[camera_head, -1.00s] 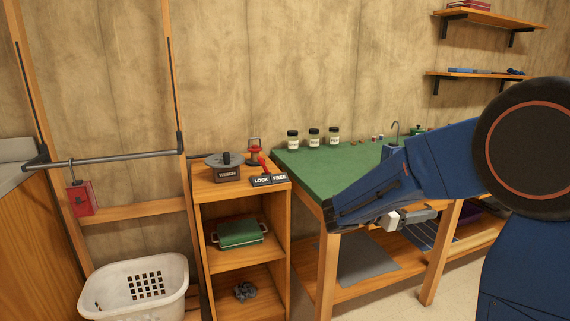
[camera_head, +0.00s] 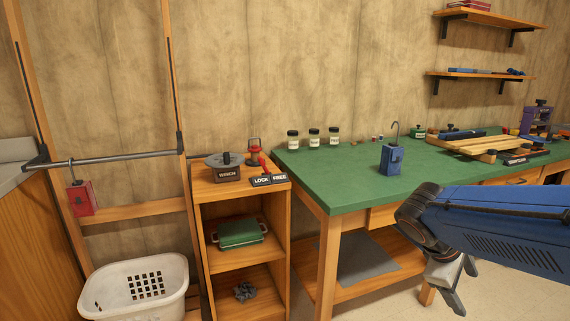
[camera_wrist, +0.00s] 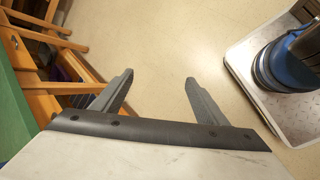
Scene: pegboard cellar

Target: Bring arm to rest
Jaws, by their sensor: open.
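My gripper (camera_head: 462,283) hangs at the end of my blue arm at the lower right of the head view, in front of the green-topped workbench (camera_head: 345,185). In the wrist view its two dark fingers (camera_wrist: 160,90) stand wide apart with only bare floor between them. The gripper is open and empty. It points downward and touches nothing that I can see.
A blue padlock-like block with a hook (camera_head: 391,158) stands on the bench. Jars (camera_head: 314,138) stand at its back left. A wooden shelf unit (camera_head: 242,190) carries a winch (camera_head: 226,170) and a LOCK/FREE lever plate (camera_head: 268,180). A white basket (camera_head: 135,285) sits lower left.

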